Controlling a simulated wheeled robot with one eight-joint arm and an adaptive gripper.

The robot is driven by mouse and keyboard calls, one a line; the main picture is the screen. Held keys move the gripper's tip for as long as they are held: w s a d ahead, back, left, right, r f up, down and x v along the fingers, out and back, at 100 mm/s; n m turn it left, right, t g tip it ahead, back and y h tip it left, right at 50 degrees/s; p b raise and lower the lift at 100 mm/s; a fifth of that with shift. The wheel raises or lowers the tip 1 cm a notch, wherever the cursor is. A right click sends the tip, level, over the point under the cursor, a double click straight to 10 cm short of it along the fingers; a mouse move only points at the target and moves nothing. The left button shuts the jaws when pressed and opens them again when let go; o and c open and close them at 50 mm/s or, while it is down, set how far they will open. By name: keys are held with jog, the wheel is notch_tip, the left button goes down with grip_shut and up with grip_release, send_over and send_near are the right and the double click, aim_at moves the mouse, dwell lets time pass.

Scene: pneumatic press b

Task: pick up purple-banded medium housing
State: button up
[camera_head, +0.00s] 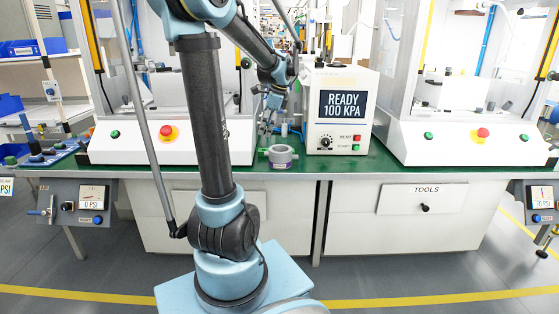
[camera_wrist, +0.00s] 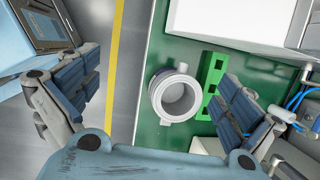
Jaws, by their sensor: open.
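The medium housing (camera_head: 281,155) is a short, light grey hollow cylinder with a purple band low on its side. It stands on the green bench top (camera_head: 345,172), left of the white press unit. In the wrist view the housing (camera_wrist: 158,92) shows its open round bore and small side lugs; the purple band is not clear there. My gripper (camera_head: 268,117) is above and a little left of the housing in the head view. In the wrist view my gripper (camera_wrist: 160,78) has its blue-padded fingers wide apart, one either side of the housing, with nothing between them touching it.
A green block with holes (camera_wrist: 213,80) lies close to the housing, on the right finger's side. The white press unit (camera_head: 341,108) reading "READY 100 KPA" stands close on the right. Blue tubing (camera_wrist: 298,98) is near the right finger. Bare bench lies in front.

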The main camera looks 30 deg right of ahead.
aim_at(277, 156)
jog(key=s+d+m, duration=0.1)
jog(key=d+m, duration=0.4)
jog(key=d, duration=0.6)
jog(key=shift+t, duration=0.4)
jog(key=x, duration=1.8)
jog(key=shift+s+d, duration=0.15)
jog(key=c, duration=1.4)
jog(key=shift+c, duration=0.2)
